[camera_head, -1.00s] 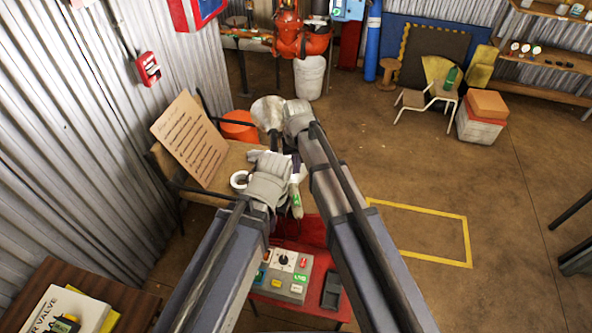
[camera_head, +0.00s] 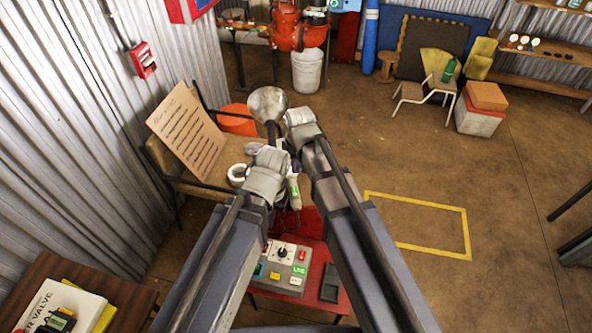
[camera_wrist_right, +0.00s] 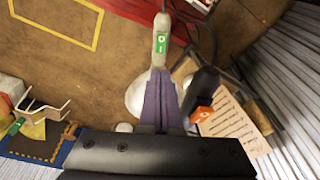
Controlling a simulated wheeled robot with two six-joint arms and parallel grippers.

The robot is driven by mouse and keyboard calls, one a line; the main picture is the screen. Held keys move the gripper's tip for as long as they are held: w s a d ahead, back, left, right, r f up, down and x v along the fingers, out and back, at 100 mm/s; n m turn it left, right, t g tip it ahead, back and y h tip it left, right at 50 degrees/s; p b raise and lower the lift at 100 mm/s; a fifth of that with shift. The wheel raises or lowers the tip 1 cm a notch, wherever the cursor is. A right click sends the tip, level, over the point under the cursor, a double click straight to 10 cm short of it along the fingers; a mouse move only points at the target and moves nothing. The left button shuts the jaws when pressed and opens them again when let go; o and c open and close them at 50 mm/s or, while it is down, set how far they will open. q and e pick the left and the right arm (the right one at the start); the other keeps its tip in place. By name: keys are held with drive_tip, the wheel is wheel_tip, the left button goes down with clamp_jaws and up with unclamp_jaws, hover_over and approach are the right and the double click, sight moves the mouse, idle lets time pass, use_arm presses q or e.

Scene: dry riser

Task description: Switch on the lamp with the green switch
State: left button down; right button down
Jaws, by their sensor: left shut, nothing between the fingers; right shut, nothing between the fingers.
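The pale switch body with its green rocker (camera_head: 294,190) is right of my left gripper in the head view, above the red table. In the right wrist view the green switch (camera_wrist_right: 161,43) is just beyond my right fingertips, with a cord at its far end. My right gripper (camera_wrist_right: 160,72) is shut and empty, its purple fingers pointing at the switch; whether they touch is unclear. In the head view my right gripper (camera_head: 294,155) points down towards it. My left gripper (camera_head: 284,172) is shut and empty, fingertips largely hidden. A round lamp head (camera_head: 268,103) stands beyond.
The red table (camera_head: 318,262) carries a grey control box (camera_head: 284,268) with coloured buttons. A bench (camera_head: 165,160) holds a notice board (camera_head: 186,130) and a white tape roll (camera_head: 237,174). Open floor lies at right around a yellow outline (camera_head: 430,205).

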sight(294, 189)
drive_tip(key=f+b, duration=0.3)
drive_tip(key=f, duration=0.1)
drive_tip(key=w+f+b, duration=0.1)
drive_tip(key=f+b, duration=0.3)
drive_tip(key=w+f+b, duration=0.1)
drive_tip(key=f+b, duration=0.3)
drive_tip(key=shift+w+a+f, duration=0.15)
